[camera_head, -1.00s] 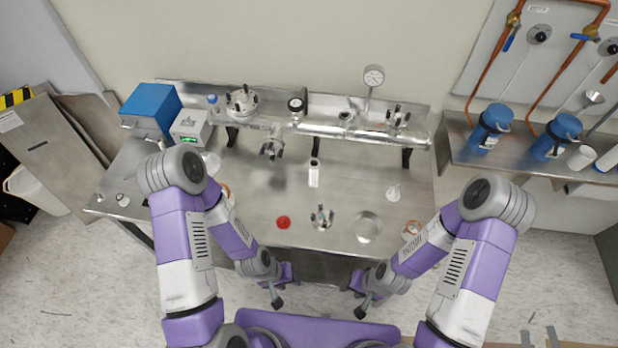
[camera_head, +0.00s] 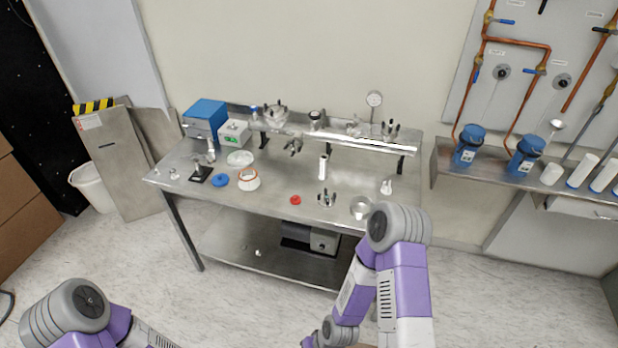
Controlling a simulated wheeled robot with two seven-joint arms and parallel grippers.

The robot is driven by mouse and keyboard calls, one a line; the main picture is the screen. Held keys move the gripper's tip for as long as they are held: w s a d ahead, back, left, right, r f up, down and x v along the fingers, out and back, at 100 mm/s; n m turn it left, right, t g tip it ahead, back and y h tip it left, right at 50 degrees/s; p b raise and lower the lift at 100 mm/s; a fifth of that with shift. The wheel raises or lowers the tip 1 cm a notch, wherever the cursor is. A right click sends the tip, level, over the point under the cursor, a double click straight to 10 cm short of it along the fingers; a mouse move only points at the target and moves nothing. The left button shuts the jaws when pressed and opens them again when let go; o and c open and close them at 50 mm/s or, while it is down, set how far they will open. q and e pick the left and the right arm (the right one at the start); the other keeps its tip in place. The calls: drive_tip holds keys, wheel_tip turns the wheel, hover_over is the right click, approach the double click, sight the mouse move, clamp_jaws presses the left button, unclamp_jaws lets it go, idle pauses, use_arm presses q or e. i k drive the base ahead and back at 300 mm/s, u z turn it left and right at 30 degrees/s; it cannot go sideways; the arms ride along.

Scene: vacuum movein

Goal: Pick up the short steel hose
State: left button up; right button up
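I cannot clearly pick out a short steel hose. The steel workbench (camera_head: 265,205) stands ahead of me with small metal fittings on it. A steel fitting with ports (camera_head: 326,198) stands near the bench's front right. Another steel fitting (camera_head: 293,146) shows by the front of the raised shelf (camera_head: 350,141). My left arm enters at the bottom left and its gripper is outside the picture. My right arm reaches down in front of the bench's right end, and its gripper is cut off below the bottom edge. Both arms are apart from the bench top items.
A blue box (camera_head: 206,118) and a grey controller (camera_head: 234,132) are at the back left of the bench. Blue canisters (camera_head: 468,146) stand on the right wall shelf. Floor (camera_head: 155,262) is clear at front left.

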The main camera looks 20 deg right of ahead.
sight(323, 157)
drive_tip(key=z, duration=0.65)
drive_tip(key=i, duration=0.8)
drive_tip(key=z, duration=0.85)
